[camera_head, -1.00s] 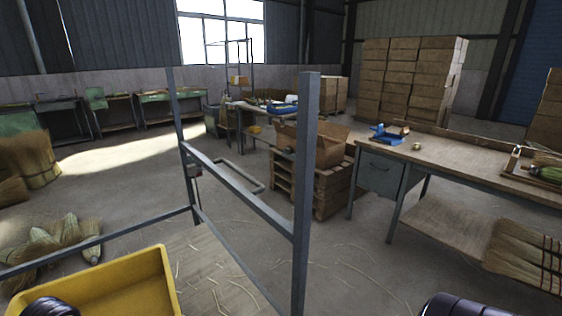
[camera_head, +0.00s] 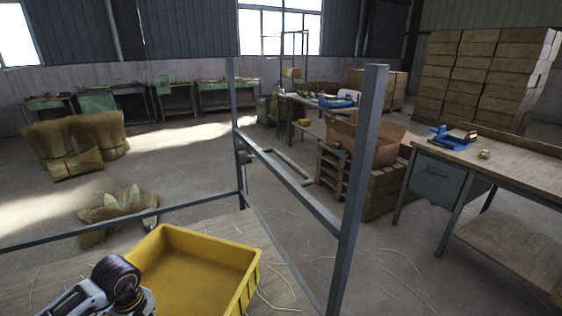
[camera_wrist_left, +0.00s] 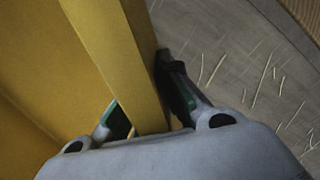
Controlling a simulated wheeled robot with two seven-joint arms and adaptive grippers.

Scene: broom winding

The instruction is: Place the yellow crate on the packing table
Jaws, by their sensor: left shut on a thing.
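The yellow crate (camera_head: 192,277) is in the lower middle of the head view, upright and empty as far as I see. My left arm reaches it from the lower left. In the left wrist view my left gripper (camera_wrist_left: 148,102) is shut on the crate's yellow wall (camera_wrist_left: 110,45), one finger on each side. Whether the crate rests on the boards beneath or is held above them I cannot tell. A wood-topped table (camera_head: 520,165) with a grey drawer and a blue tape dispenser (camera_head: 446,138) stands at the right. My right gripper is out of view.
A grey metal frame (camera_head: 365,190) stands between the crate and the table. A pallet stack with an open carton (camera_head: 365,138) is beside the table. Broom bundles (camera_head: 115,212) lie at the left. Stacked cartons (camera_head: 485,75) stand behind. Some floor before the table is clear.

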